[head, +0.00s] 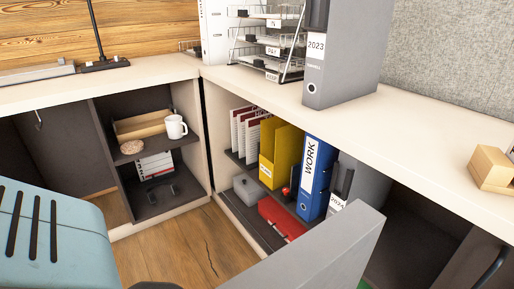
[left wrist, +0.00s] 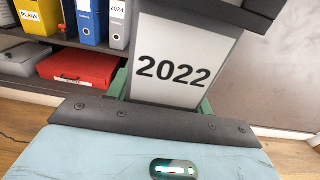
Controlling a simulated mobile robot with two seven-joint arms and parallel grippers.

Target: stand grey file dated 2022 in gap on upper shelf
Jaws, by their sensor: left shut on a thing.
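The grey file dated 2022 (left wrist: 178,68) fills the middle of the left wrist view, its white label facing the camera. In the head view its large grey side (head: 325,250) rises from the bottom, in front of the shelves. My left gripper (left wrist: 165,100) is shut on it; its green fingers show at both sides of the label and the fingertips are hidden. The upper shelf (left wrist: 30,46) holds a yellow file (head: 280,155), a blue WORK file (head: 315,180) and a grey 2024 file (head: 347,183). A narrow gap with something red in it lies between yellow and blue. My right gripper is out of view.
A red box (head: 282,218) and a grey box (head: 248,190) lie on the lower shelf. A grey 2023 file (head: 325,75) stands on the worktop (head: 430,125) above, beside a wire tray rack (head: 268,45). A mug (head: 176,127) stands in the left cabinet.

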